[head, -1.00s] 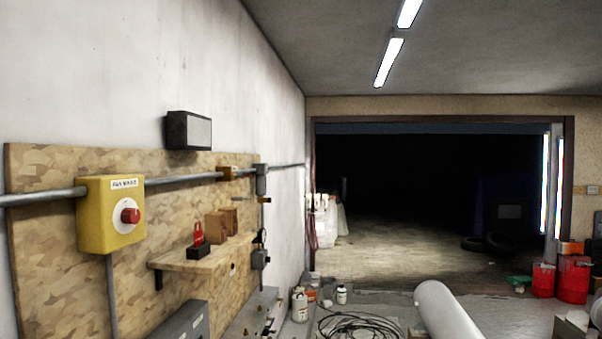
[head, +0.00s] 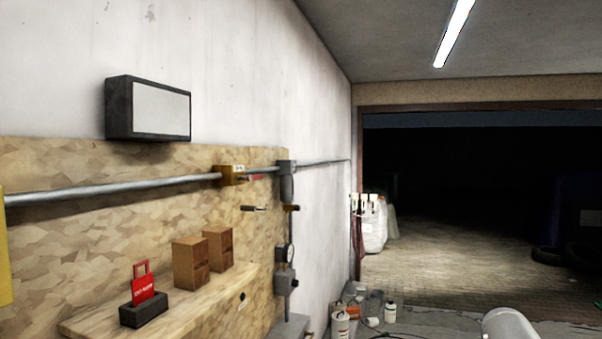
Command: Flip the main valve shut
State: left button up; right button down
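The label is too small to read, so I cannot be sure this is the main valve. A short dark-and-light handle (head: 254,208) projects from the board just below it.
A shelf (head: 85,321) below holds two brown boxes (head: 190,263) and a red tag in a dark holder (head: 145,312). A black-framed panel (head: 148,108) hangs above the pipe. Bottles and cans (head: 342,325) stand on the floor ahead, before a dark opening.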

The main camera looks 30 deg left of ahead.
aim_at(250, 178)
jog(key=u, duration=0.3)
jog(key=i, duration=1.1)
jog(key=u, duration=1.25)
jog(key=i, duration=0.65)
jog(key=u, duration=0.5)
